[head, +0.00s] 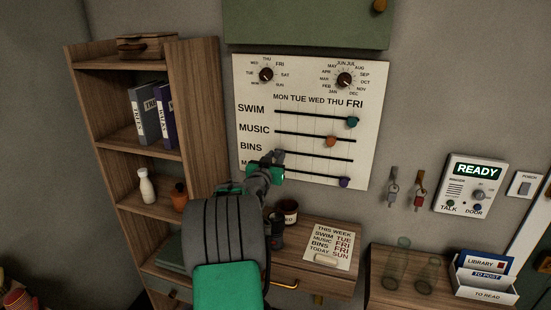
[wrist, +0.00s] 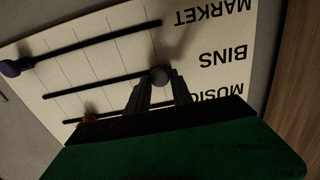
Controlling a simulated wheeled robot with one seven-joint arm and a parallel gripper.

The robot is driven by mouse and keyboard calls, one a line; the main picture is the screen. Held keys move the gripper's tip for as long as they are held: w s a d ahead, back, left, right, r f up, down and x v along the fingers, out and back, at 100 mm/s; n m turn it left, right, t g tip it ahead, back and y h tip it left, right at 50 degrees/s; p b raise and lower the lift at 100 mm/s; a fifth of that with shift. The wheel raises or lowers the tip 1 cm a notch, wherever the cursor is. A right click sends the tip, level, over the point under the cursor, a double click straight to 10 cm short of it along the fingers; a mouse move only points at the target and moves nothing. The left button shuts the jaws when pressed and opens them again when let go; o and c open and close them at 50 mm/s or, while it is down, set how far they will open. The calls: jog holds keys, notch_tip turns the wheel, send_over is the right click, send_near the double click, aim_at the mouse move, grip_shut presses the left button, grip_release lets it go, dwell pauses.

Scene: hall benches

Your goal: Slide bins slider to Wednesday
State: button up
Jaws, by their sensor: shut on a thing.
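The white week board (head: 360,120) hangs on the wall, with day columns MON to FRI and rows for SWIM, MUSIC, BINS and a partly hidden fourth. The bins slider (wrist: 160,75) is a grey round knob at the Monday end of its slot, beside the BINS label (wrist: 223,56). My gripper (wrist: 160,90) is shut on this knob, one finger on each side. In the head view my gripper (head: 277,165) covers the left end of the bins slot (head: 325,157) and mostly hides the knob.
The teal swim knob (head: 352,122) is at FRI, the orange music knob (head: 331,141) near THU, and the purple bottom knob (head: 344,182) at FRI. A shelf (head: 190,90) stands left. A desk with a note (head: 327,245) is below. The bins slot right of my gripper is clear.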

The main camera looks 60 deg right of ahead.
grip_shut()
dwell(0.7)
